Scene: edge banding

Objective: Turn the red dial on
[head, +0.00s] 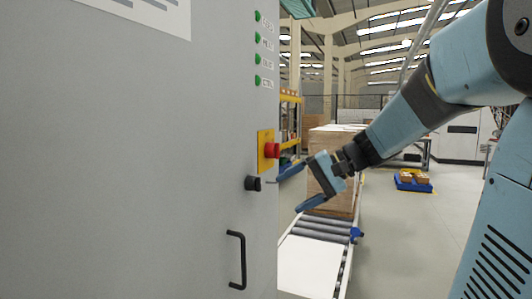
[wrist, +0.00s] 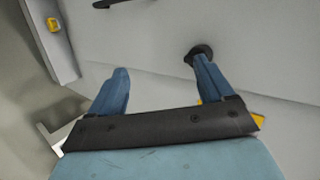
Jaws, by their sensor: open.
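The red dial (head: 272,150) sticks out from a yellow plate (head: 262,163) on the grey cabinet front in the head view. A black round knob (head: 252,183) sits just below it. My gripper (head: 288,195) is open and empty, with its fingers spread in front of the cabinet, below and right of the red dial. In the wrist view, my gripper (wrist: 160,66) has a black knob (wrist: 200,50) at its right fingertip; I cannot tell whether they touch. A yellow edge (wrist: 258,117) shows behind the gripper body there, and the red dial is hidden.
The grey cabinet (head: 130,150) fills the left side, with green lamps (head: 258,47) in a column and a black handle (head: 238,260) below. A large carton (head: 335,150) stands behind my gripper on a roller conveyor (head: 318,230). Open floor lies to the right.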

